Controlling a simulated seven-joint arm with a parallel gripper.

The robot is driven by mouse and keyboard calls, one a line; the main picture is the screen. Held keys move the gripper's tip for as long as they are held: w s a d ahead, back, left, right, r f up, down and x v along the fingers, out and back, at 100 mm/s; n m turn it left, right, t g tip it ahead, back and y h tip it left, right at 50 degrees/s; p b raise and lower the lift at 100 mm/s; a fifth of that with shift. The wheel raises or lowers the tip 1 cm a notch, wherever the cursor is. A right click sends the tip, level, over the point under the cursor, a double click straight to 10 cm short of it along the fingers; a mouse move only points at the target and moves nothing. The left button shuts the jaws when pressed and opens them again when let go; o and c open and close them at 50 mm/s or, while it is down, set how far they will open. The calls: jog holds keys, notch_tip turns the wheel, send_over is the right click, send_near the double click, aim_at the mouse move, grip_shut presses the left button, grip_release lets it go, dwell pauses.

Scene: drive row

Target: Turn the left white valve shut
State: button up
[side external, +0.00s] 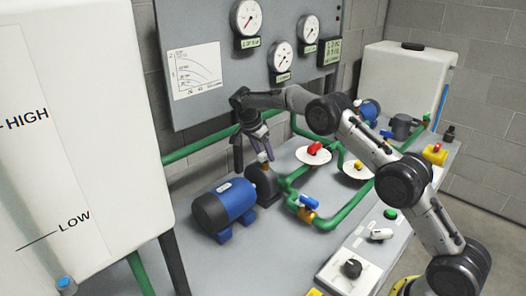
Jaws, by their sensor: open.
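Two white discs lie on the green pipework at the middle of the bench. The left white disc (303,156) carries a red handle (314,148). I cannot tell from this view how far either is turned. My gripper (254,164) is open and points down, to the left of the left disc and apart from it. It appears above or behind the dark pump end, with nothing seen between its fingers.
A blue motor (226,206) stands below my gripper. A blue-handled valve (308,202) sits on the front green pipe. A control box (352,262) with a white lever (381,234) is at the front. Gauges (246,18) hang on the back panel. A white tank (85,130) fills the left.

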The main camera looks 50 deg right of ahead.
jog(key=v, duration=1.4)
